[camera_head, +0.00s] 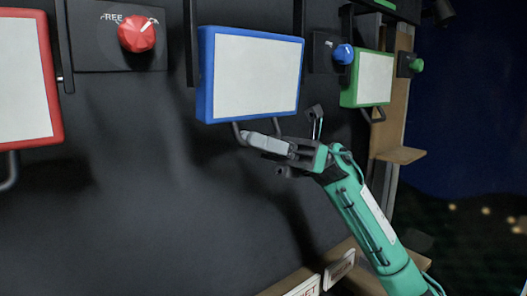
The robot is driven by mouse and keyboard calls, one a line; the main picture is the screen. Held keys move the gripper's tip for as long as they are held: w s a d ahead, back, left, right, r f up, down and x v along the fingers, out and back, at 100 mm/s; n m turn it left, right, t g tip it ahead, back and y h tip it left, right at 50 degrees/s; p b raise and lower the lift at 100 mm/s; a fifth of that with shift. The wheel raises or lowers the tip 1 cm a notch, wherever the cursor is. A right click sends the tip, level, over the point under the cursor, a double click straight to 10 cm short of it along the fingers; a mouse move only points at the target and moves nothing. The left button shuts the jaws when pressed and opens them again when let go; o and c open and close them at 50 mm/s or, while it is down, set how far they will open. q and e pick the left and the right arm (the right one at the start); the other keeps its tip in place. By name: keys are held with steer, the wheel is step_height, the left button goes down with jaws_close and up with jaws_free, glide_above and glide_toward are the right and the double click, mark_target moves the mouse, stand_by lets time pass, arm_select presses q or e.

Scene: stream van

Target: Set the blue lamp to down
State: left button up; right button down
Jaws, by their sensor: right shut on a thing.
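The blue lamp (252,75) is a white panel in a blue frame on the dark wall, at the upper middle of the head view. A dark handle (238,133) loops below its lower edge. My right gripper (270,142) is at this handle, shut on it, with its fingers covering much of the loop. My green right arm reaches up from the lower right. My left gripper is not in view.
A red-framed lamp (56,85) and red knob (137,34) are at the left. A blue knob (343,54), a green-framed lamp (374,79) and a green knob (416,65) are at the right. A wooden shelf (402,155) juts out there.

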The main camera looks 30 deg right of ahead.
steer(key=shift+w+a+r+n+g+h+b, duration=0.2)
steer(key=shift+w+n+g+b, duration=0.8)
steer(key=shift+n, duration=0.8)
steer(key=shift+w+d+r+n+g+h+b, duration=0.1)
steer(key=shift+w+n+g+h+b, duration=0.25)
steer(key=shift+w+n+g+b, duration=0.8)
steer(key=shift+w+a+r+n+g+h+b, duration=0.2)
steer(key=shift+w+n+g+b, duration=0.25)
steer(key=shift+w+n+b, duration=1.4)
steer(key=shift+s+n+p, duration=0.5)
steer(key=shift+s+n, duration=0.1)
steer(key=shift+s, duration=0.1)
steer(key=c, duration=1.5)
jaws_free()
steer(key=shift+d, duration=0.1)
